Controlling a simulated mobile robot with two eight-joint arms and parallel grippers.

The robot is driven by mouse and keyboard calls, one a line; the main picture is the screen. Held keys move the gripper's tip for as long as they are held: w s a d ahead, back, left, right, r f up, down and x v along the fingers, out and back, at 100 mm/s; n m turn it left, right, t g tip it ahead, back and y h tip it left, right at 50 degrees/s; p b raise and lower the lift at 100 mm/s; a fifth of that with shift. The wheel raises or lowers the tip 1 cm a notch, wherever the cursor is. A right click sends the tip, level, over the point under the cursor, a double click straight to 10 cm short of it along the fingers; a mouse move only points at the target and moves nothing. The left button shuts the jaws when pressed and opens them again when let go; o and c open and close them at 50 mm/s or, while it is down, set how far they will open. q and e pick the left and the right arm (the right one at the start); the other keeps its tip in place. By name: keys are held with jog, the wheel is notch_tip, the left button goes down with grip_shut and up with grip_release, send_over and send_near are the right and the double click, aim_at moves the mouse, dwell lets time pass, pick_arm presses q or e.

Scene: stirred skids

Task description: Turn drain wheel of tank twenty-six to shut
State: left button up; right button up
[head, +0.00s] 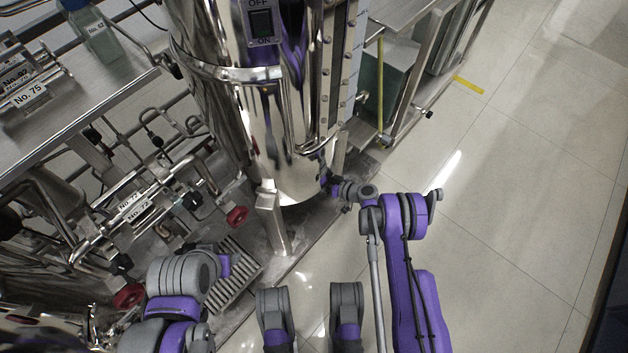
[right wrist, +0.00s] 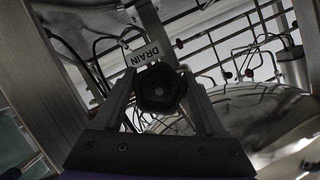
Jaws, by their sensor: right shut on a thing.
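The drain wheel (right wrist: 160,88) is a dark, many-sided knob in the middle of the right wrist view. A white tag reading DRAIN (right wrist: 146,54) sits just beyond it. My right gripper (right wrist: 162,92) has a finger on each side of the knob and is shut on it. In the head view, my right gripper (head: 329,184) reaches the lower right side of a shiny steel tank (head: 285,150); the wheel is hidden there. No number twenty-six is readable. My left arm shows at lower left, but its gripper fingers are not visible.
An OFF/ON switch box (head: 262,22) is on the tank front. Red handwheels (head: 237,216) and numbered pipework (head: 135,205) stand to the left. A steel bench (head: 75,105) is at upper left. Tiled floor (head: 520,190) is clear at right.

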jog(key=shift+m+g+y, duration=0.3)
jog(key=shift+m+y, duration=0.2)
jog(key=shift+m, duration=0.4)
jog(key=o, duration=1.3)
jog(key=p+v, duration=0.2)
jog(key=v, duration=0.9)
jog(key=shift+a, duration=0.1)
